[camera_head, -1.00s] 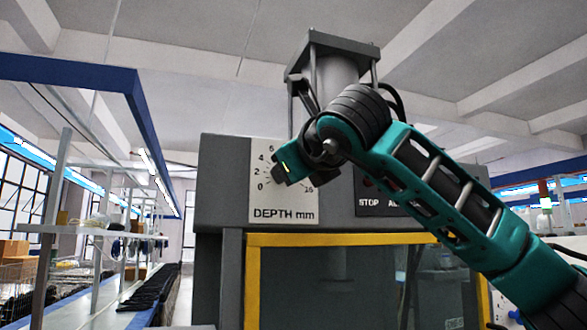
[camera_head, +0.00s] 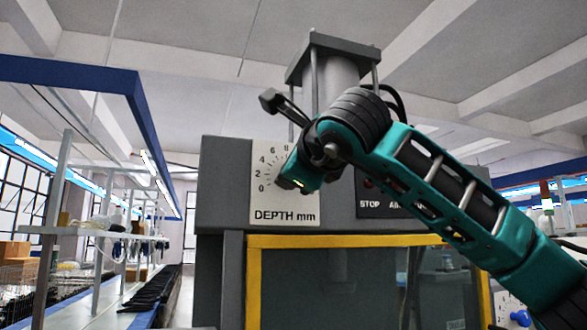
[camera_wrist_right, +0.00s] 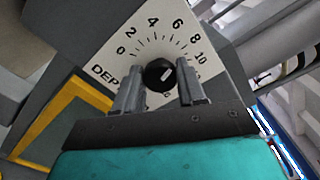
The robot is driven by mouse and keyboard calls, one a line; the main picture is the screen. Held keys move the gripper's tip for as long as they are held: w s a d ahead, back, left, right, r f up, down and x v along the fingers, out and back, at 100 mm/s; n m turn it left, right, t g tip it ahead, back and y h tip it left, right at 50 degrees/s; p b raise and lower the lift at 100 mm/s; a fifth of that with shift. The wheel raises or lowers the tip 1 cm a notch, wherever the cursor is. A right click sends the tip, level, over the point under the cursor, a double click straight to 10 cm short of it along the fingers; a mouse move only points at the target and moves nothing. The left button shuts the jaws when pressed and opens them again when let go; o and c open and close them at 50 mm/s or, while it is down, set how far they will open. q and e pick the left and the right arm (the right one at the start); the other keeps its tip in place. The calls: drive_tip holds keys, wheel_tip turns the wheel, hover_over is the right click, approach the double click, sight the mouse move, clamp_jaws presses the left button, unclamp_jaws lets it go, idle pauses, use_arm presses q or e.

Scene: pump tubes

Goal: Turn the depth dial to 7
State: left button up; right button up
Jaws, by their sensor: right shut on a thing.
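The depth dial is a round black knob (camera_wrist_right: 159,75) with a short white mark, on a white scale plate (camera_head: 270,200) lettered "DEPTH mm". In the right wrist view its mark points to the upper right, roughly toward 8 to 10; the exact reading is hard to tell. My right gripper (camera_wrist_right: 158,70) is shut on the knob, one grey finger on each side. My left gripper is not in view.
The plate is on a grey machine (camera_head: 222,180) with a yellow-framed window (camera_head: 252,285) below and a column on top. A dark panel (camera_head: 372,208) reading "STOP" is to the right of the plate, partly behind my arm. Shelving and a conveyor stand at the left.

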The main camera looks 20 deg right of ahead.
drive_tip(key=o, duration=1)
drive_tip(key=shift+s, duration=0.1)
use_arm(q)
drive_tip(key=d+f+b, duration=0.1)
drive_tip(key=b, duration=0.1)
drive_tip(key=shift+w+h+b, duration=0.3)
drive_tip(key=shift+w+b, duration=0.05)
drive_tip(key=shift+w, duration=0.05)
use_arm(e)
drive_tip(key=s, duration=1.2)
drive_tip(key=shift+s+d, duration=0.25)
drive_tip(key=shift+s, duration=0.15)
drive_tip(key=shift+w, duration=0.1)
